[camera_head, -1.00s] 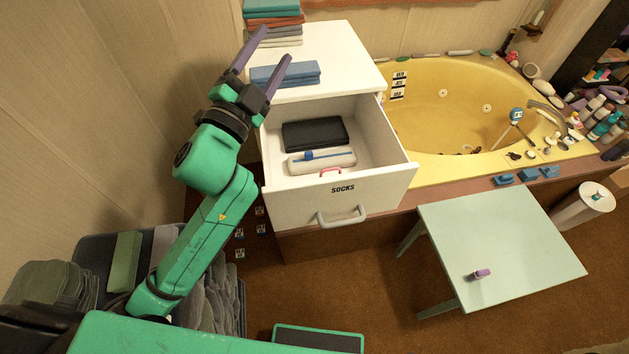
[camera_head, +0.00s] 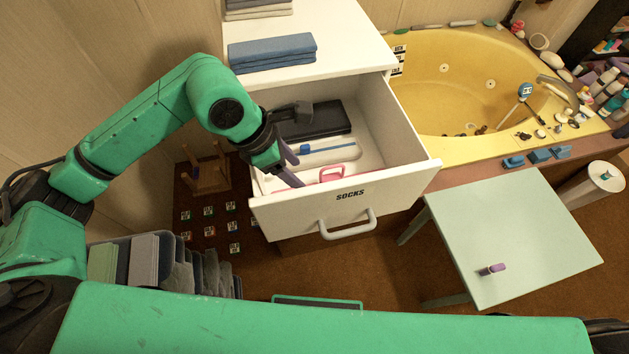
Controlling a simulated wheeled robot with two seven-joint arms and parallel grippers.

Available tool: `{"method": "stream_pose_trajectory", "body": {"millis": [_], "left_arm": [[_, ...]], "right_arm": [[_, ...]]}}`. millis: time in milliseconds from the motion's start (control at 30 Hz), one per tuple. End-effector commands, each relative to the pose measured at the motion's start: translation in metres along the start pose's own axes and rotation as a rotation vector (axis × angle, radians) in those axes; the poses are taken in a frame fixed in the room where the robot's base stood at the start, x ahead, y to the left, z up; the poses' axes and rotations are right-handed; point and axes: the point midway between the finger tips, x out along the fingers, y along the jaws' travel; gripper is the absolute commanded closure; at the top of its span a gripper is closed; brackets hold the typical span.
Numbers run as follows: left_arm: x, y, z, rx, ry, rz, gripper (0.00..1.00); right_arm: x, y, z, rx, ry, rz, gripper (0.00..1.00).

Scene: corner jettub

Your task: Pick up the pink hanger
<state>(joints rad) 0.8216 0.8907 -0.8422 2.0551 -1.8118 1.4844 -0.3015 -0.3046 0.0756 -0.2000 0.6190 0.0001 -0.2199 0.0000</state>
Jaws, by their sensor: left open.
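The pink hanger (camera_head: 333,174) lies in the open drawer (camera_head: 395,152) labelled SOCKS, close to the inside of its front panel. Only part of it shows above the panel. My left gripper (camera_head: 299,165) reaches into the left side of the drawer. Its purple fingers are apart and empty, left of the hanger and not around it. My right gripper does not show.
A white case with a blue part (camera_head: 330,152) and a black case (camera_head: 318,120) lie behind the hanger in the drawer. Folded blue cloths (camera_head: 272,52) sit on the cabinet top. A pale green table (camera_head: 515,235) stands to the right.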

Motion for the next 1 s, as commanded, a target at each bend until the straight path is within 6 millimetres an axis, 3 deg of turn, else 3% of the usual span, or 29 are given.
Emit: {"method": "stream_pose_trajectory", "body": {"millis": [33,167,367,500,700,733,867,900,1000], "left_arm": [[0.007,-0.001,0.002,-0.003,0.001,-0.006,0.38],[0.03,0.0,0.002,-0.001,-0.001,-0.002,0.38],[0.059,0.001,0.005,-0.004,0.0,-0.006,0.38],[0.084,0.002,0.004,-0.002,-0.003,-0.003,0.38],[0.088,0.003,0.003,0.0,-0.005,0.0,0.38],[0.088,0.003,0.003,0.0,-0.005,0.0,0.45],[0.088,0.003,0.003,0.0,-0.005,0.0,0.95],[0.088,0.003,0.003,0.0,-0.005,0.0,1.0],[0.088,0.003,0.003,0.0,-0.006,0.0,1.0]], "right_arm": [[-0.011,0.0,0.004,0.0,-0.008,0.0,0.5],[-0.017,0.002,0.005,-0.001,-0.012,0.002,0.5],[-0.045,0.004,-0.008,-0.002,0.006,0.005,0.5],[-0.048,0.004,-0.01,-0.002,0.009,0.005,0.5],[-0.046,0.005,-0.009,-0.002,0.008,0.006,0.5],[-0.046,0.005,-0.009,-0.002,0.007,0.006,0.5],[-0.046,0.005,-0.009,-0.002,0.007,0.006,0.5],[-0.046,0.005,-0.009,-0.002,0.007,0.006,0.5],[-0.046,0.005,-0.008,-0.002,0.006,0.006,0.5]]}}
